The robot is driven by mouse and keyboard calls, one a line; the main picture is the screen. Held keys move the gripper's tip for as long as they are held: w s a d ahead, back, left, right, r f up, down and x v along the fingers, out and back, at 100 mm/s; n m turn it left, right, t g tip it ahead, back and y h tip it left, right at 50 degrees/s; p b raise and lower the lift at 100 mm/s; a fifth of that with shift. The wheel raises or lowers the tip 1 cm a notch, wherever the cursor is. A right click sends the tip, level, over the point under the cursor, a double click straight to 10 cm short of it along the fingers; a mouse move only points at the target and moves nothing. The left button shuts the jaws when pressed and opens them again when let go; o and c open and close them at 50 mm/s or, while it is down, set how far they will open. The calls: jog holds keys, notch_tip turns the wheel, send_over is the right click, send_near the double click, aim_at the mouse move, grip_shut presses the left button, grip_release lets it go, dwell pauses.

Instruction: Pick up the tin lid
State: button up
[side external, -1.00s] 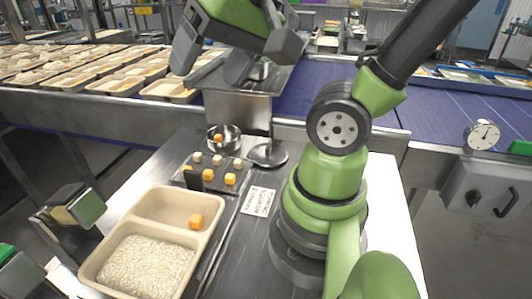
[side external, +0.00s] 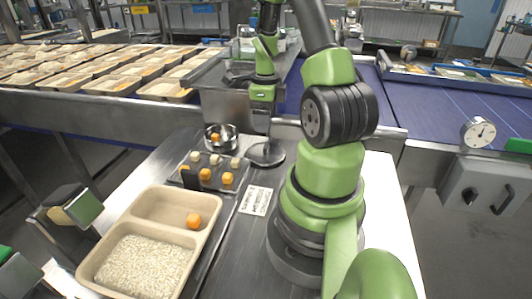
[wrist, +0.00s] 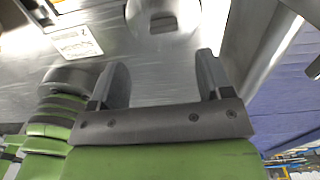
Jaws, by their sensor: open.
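A dark grey round disc (side external: 265,154), which may be the tin lid, lies flat on the steel worktop in the side view, behind the printed card. A round grey piece with a dark raised part (wrist: 163,15) shows at the top of the wrist view; it may be the same thing. My gripper (wrist: 162,76) is open with nothing between its two fingers. In the side view my wrist is above the back of the worktop, higher than the disc; its fingertips are hard to make out there.
A metal cup (side external: 221,137) holding an orange cube stands left of the disc. A dark tray (side external: 212,181) bears several pale and orange cubes. A beige tray (side external: 85,270) with rice and an orange piece is in front. A printed card (side external: 256,201) lies near my base.

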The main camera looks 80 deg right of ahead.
aim_at(266, 144)
jog(key=f, duration=0.8)
jog(key=shift+d, duration=0.2)
jog(key=c, duration=1)
